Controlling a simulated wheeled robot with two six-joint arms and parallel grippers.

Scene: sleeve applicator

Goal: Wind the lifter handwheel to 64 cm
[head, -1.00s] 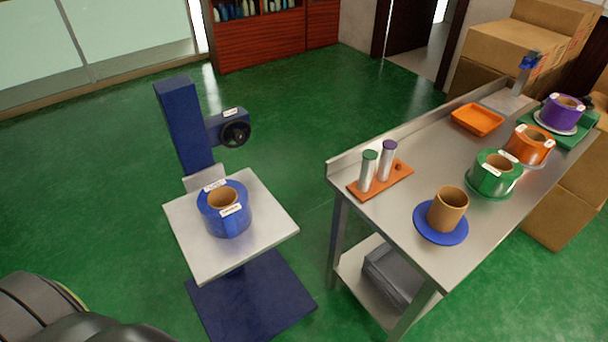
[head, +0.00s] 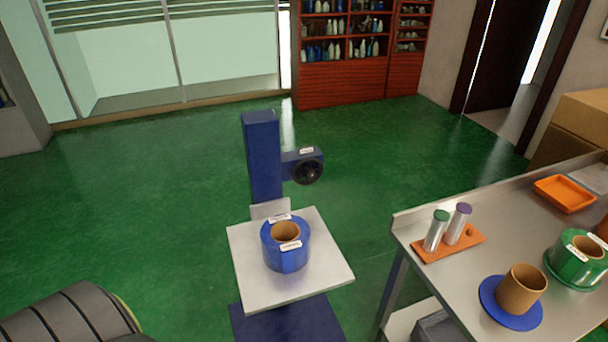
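The lifter is a blue column (head: 262,160) with a pale square platform (head: 249,277) on its near side. Its handwheel (head: 308,172) is a dark round wheel on a blue arm that sticks out to the right of the column. A blue roll (head: 286,253) with a brown core and white labels sits on the platform. The labels are too small to read, and I cannot tell the platform height. Neither gripper is in view.
A steel table at the right (head: 440,265) holds an orange rack (head: 468,246) with two capped tubes, a brown cup-like core on a blue disc (head: 494,312), a green roll (head: 573,262) and an orange tray (head: 564,193). Green floor (head: 150,220) is open left of the lifter.

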